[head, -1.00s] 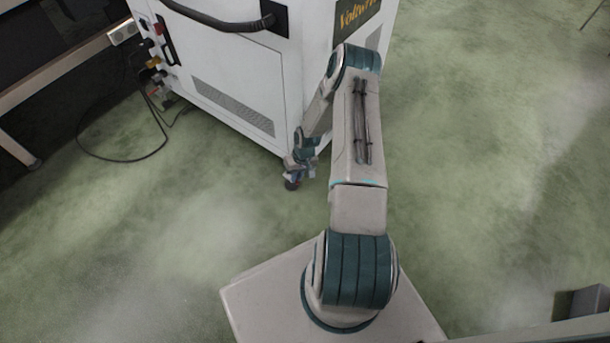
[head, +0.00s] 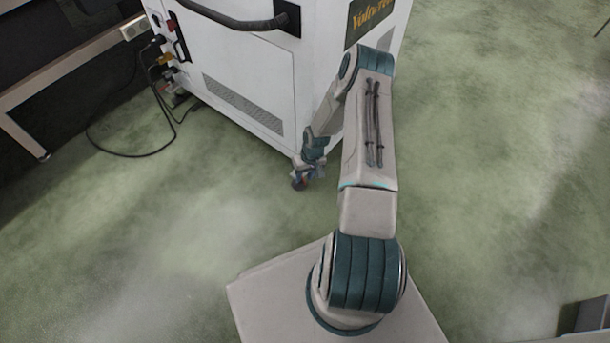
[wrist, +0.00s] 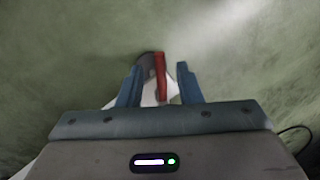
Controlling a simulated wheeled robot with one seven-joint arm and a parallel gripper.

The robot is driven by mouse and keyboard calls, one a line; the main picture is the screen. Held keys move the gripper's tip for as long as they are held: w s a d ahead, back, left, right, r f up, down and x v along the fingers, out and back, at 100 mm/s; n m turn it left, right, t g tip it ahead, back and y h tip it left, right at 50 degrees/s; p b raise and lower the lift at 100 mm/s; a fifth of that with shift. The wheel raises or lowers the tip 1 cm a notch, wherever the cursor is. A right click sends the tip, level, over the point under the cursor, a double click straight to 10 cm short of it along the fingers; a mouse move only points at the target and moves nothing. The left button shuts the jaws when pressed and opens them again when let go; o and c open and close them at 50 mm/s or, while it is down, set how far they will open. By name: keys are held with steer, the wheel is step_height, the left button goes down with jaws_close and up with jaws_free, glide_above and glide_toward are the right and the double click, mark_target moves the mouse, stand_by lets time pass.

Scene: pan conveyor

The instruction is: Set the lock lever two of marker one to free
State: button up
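A red lever (wrist: 160,78) stands between my gripper's two blue fingers in the wrist view. My gripper (wrist: 158,68) is open, with a gap on each side of the lever; the right gap looks a little wider near the fingertips. A dark caster wheel (wrist: 147,66) shows just behind and left of the lever. In the head view my gripper is small and low at the bottom corner of the white cart (head: 240,65), by a caster (head: 299,184). The lever's details are too small to tell there, and no lever number or marker one's label is readable.
The cart has a dark handle (head: 235,20) and plugged cables on its left side. A black cable (head: 130,154) loops over the green floor (head: 180,240). A table frame (head: 70,65) stands at left.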

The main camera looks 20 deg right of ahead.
steer(key=s+d+r+p, duration=0.6)
steer(key=s+d+r, duration=0.2)
steer(key=r, duration=0.3)
steer(key=shift+d, duration=0.3)
steer(key=w+a+r+h+p, duration=0.15)
steer(key=r+p, duration=0.35)
steer(key=r, duration=1)
steer(key=a+r+h+p, duration=0.1)
steer(key=a+r+p, duration=0.3)
steer(key=r, duration=1.1)
steer(key=w+a+r+h+p, duration=0.1)
steer(key=r+p, duration=0.6)
steer(key=r, duration=0.8)
steer(key=s+a+r+t+p, duration=0.1)
steer(key=s+a+r+p, duration=0.3)
steer(key=r, duration=0.6)
steer(key=s+a+r+t+y+p, duration=0.1)
steer(key=s+a+r+p, duration=0.3)
steer(key=s+r, duration=0.3)
steer(key=s+a+r+p, duration=0.5)
steer(key=r+p, duration=0.1)
steer(key=r, duration=0.9)
steer(key=shift+s+t, duration=0.3)
steer(key=shift+t, duration=0.1)
